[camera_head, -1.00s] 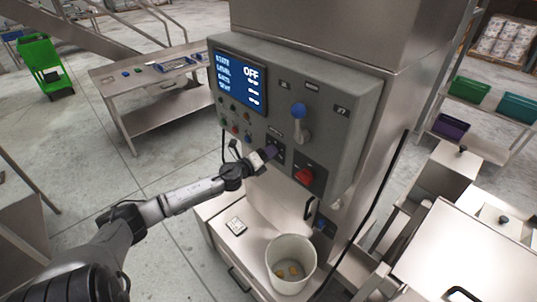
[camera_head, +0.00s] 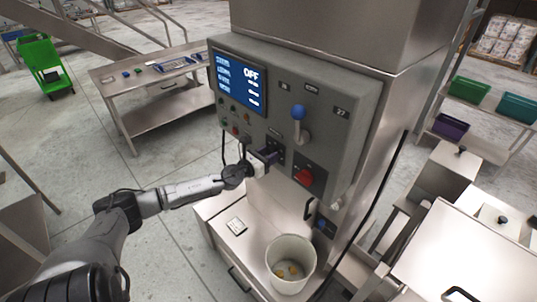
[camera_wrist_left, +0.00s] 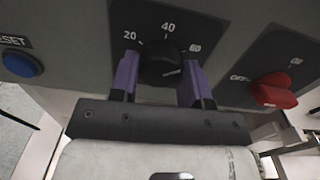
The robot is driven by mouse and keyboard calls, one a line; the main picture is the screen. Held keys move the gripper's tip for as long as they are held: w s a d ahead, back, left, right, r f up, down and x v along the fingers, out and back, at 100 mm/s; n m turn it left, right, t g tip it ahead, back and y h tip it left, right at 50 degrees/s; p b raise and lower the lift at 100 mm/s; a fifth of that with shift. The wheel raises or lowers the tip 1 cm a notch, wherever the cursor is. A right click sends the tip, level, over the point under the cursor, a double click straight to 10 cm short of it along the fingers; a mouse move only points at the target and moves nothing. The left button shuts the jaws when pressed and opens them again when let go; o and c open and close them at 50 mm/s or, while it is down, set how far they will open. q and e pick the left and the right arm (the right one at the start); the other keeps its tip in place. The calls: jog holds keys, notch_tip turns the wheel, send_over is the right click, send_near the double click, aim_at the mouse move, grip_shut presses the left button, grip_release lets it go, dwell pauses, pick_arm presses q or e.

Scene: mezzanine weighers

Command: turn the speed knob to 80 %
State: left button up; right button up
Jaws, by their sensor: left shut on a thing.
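The black speed knob (camera_wrist_left: 160,68) sits on a dark dial plate between the two purple fingers of my left gripper (camera_wrist_left: 160,78) in the left wrist view. The fingers are on either side of it, shut on it. The labels 20 and 40 show above it, with a blurred label to the right. A pale mark on the knob points to the right; the exact reading is unclear. In the head view my left gripper (camera_head: 270,157) reaches the control panel (camera_head: 330,112) and hides most of the knob. My right gripper is not in view.
A red rotary switch (camera_wrist_left: 275,90) marked OFF is close to the right of the gripper. A blue reset button (camera_wrist_left: 20,63) is at the left. A white bucket (camera_head: 290,258) stands below. The display (camera_head: 238,80) reads OFF.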

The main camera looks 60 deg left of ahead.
pick_arm(q)
jog(key=m, duration=0.2)
jog(key=shift+r+m+p, duration=0.1)
jog(key=shift+m+p, duration=0.25)
jog(key=shift+m, duration=0.05)
jog(key=m+p, duration=0.1)
jog(key=m, duration=0.2)
jog(key=shift+m, duration=0.3)
jog(key=m+p, duration=0.1)
jog(key=m, duration=0.3)
jog(key=shift+p, duration=0.4)
jog(key=shift+m+p, duration=0.4)
jog(key=shift+m, duration=0.5)
jog(key=o, duration=0.9)
jog(key=shift+s, duration=0.15)
